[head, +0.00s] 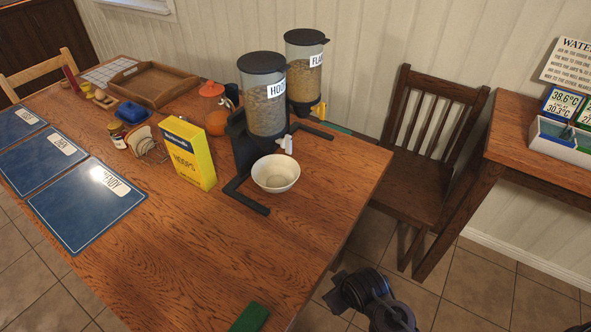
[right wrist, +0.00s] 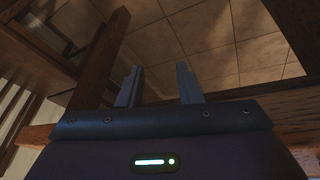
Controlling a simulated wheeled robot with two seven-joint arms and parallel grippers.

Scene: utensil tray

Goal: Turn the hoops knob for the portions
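The hoops dispenser (head: 266,105) is a clear canister with a black lid, a partly seen "HOO" label and a black stand. Its white knob (head: 287,144) sticks out low at the front. A cream bowl (head: 275,176) stands below the knob, on the table between the stand's feet; it looks empty. My right gripper (right wrist: 158,68) shows two separated fingers with nothing between them in the right wrist view, with floor tiles beyond. A dark part of my arm shows low in the head view, off the table edge and well away from the knob. My left gripper is out of view.
A flakes dispenser (head: 305,72) with a yellow knob stands just behind. A yellow hoops box (head: 188,153) is left of the bowl. A chair (head: 425,140) stands right of the table. The table's front (head: 210,250) is mostly clear, with a green object (head: 250,318) at its edge.

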